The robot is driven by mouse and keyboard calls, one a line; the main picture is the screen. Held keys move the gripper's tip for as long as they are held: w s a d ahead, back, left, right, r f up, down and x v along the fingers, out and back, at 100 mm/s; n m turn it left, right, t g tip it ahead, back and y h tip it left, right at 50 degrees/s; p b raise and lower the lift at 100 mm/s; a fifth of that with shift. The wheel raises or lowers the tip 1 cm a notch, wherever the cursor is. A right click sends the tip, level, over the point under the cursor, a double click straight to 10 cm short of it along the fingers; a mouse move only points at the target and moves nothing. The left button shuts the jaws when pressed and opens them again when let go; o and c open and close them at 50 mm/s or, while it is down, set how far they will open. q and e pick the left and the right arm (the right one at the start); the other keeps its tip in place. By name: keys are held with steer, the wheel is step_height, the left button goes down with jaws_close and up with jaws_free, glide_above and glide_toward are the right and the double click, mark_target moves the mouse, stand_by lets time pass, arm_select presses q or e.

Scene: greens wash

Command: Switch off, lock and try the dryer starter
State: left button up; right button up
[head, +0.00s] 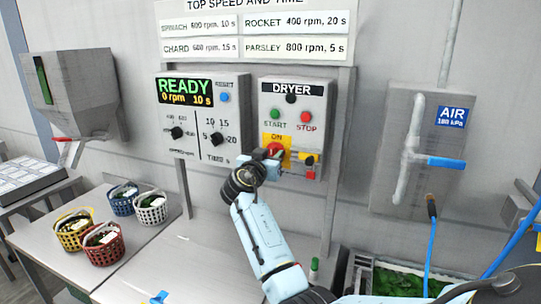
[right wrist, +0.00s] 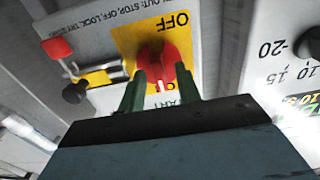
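The dryer starter (head: 313,118) is a grey wall box with a green START button (head: 275,115), a red STOP button (head: 305,117) and a dark round lamp (head: 291,98). Its red rotary handle (right wrist: 157,62) sits on a yellow plate (right wrist: 128,42), upside down in the right wrist view, with OFF printed beyond the handle. My right gripper (right wrist: 160,88) has its green fingers on both sides of the handle, seemingly touching it. Beside the plate is a yellow-and-black part (right wrist: 98,78) with a small red piece (right wrist: 57,48).
The READY speed and time panel (head: 205,115) is left of the starter. An air pipe with a blue lever (head: 446,162) is at right. Several baskets (head: 103,243) stand on the steel bench (head: 165,265) at lower left. A hopper (head: 75,95) hangs at far left.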

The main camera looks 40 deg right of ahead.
jaws_close()
steer(key=shift+n, duration=0.4)
steer(key=n, duration=0.2)
steer(key=shift+w+n+b, duration=0.1)
steer(key=shift+n+b, duration=0.2)
steer(key=shift+n, duration=0.1)
steer(key=n+p, duration=0.2)
steer(key=n, duration=0.5)
steer(key=n+p, duration=0.3)
steer(key=n, duration=0.4)
steer(key=shift+w+a+f+p, duration=0.1)
steer(key=shift+f+p, duration=0.1)
steer(key=shift+p, duration=0.15)
steer(key=shift+n, duration=0.3)
